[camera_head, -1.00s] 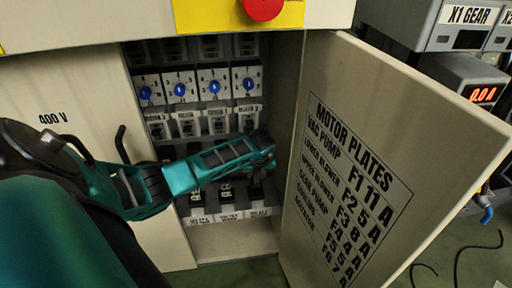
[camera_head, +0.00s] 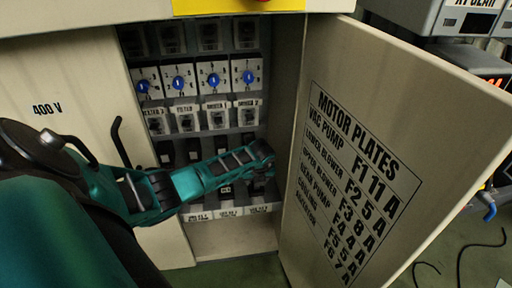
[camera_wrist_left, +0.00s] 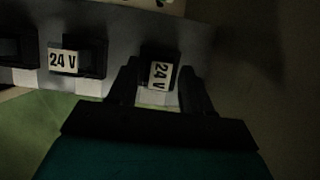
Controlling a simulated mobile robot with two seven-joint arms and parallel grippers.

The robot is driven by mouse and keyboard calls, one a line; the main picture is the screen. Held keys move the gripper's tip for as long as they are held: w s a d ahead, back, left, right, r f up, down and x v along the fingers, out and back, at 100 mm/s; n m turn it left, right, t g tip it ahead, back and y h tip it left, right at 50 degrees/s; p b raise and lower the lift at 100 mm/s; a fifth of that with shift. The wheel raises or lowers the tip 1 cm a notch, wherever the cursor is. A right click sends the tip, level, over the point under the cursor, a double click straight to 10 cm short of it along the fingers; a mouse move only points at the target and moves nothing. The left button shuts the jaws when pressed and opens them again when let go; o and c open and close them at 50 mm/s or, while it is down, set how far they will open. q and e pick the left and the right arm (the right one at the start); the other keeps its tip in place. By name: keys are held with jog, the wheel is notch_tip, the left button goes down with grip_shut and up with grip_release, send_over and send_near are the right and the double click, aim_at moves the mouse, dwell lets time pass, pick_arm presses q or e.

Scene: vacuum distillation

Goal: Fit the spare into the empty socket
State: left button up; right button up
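My left arm reaches into the open cabinet from the left, and its gripper (camera_head: 268,156) is over the right end of the bottom row. In the left wrist view, the gripper fingers (camera_wrist_left: 158,90) stand on both sides of a black block whose white 24 V label (camera_wrist_left: 159,74) is turned sideways. I cannot tell whether the fingers press on it or whether it is seated. A neighbouring black block (camera_wrist_left: 78,58) to its left has its 24 V label upright. My arm hides part of the bottom row in the head view. My right gripper is out of view.
The open cabinet door (camera_head: 400,110) with the motor plates list stands close right of the gripper. Blue-knobbed dials (camera_head: 213,79) and labelled switches (camera_head: 217,116) fill the rows above. A black handle (camera_head: 120,142) juts out at left. The cabinet floor (camera_head: 230,238) is clear.

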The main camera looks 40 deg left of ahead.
pick_arm(q)
jog(key=shift+o, duration=0.8)
jog(key=shift+r, duration=0.2)
jog(key=p+v, duration=0.5)
jog(key=v, duration=0.6)
jog(key=shift+r, duration=0.4)
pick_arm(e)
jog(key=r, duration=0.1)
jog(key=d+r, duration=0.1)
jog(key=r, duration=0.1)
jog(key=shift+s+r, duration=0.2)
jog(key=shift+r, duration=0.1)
pick_arm(q)
jog(key=shift+s+d, duration=0.1)
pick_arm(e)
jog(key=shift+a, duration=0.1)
